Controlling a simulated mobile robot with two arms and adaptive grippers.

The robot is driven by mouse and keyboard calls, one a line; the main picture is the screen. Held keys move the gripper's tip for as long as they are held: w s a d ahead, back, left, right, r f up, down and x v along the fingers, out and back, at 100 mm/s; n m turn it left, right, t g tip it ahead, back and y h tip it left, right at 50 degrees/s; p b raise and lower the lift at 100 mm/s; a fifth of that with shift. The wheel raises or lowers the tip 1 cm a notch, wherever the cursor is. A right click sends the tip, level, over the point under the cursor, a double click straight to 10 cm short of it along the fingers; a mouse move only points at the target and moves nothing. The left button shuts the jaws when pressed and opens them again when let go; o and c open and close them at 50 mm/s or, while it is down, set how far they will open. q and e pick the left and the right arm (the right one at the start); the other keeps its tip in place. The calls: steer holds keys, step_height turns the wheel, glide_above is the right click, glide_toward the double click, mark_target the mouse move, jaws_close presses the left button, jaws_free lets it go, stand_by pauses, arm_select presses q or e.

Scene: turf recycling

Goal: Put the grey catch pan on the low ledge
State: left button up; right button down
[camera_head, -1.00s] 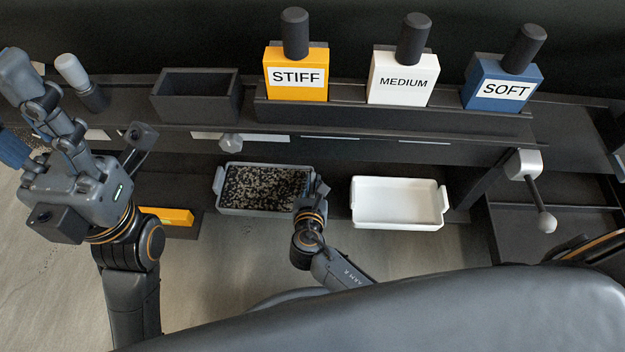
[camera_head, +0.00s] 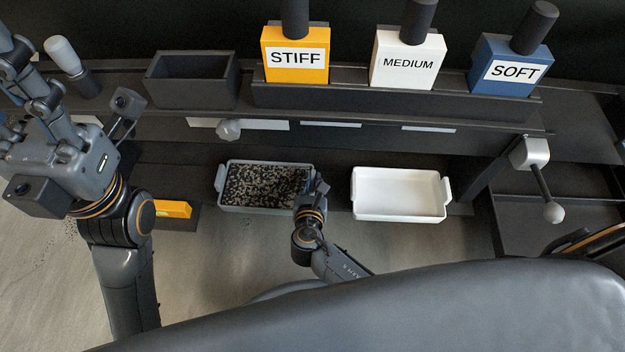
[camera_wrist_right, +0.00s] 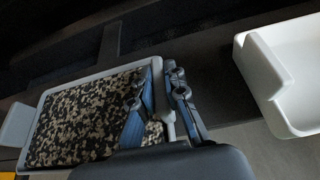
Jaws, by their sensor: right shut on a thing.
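The grey catch pan (camera_head: 224,203) is full of black and tan granules and sits level at the low ledge (camera_head: 170,158), left of a white pan. Whether its base rests on the ledge is hidden. My right gripper (camera_head: 318,187) is at the pan's right end. In the right wrist view its two blue-padded fingers (camera_wrist_right: 160,100) are on either side of the pan's right end, shut on it. My left gripper (camera_head: 22,70) is raised at the far left, away from the pan, partly cut off by the picture edge.
The white pan (camera_head: 398,213) stands close to the right of the grey one. Yellow STIFF (camera_head: 295,72), white MEDIUM (camera_head: 405,83) and blue SOFT (camera_head: 508,50) blocks stand on the upper shelf beside a dark open box (camera_head: 192,98). A pale knob (camera_head: 228,130) juts out above the grey pan.

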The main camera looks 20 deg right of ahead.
steer(key=shift+f, duration=0.25)
steer(key=c, duration=1)
jaws_free()
steer(key=v, duration=1.2)
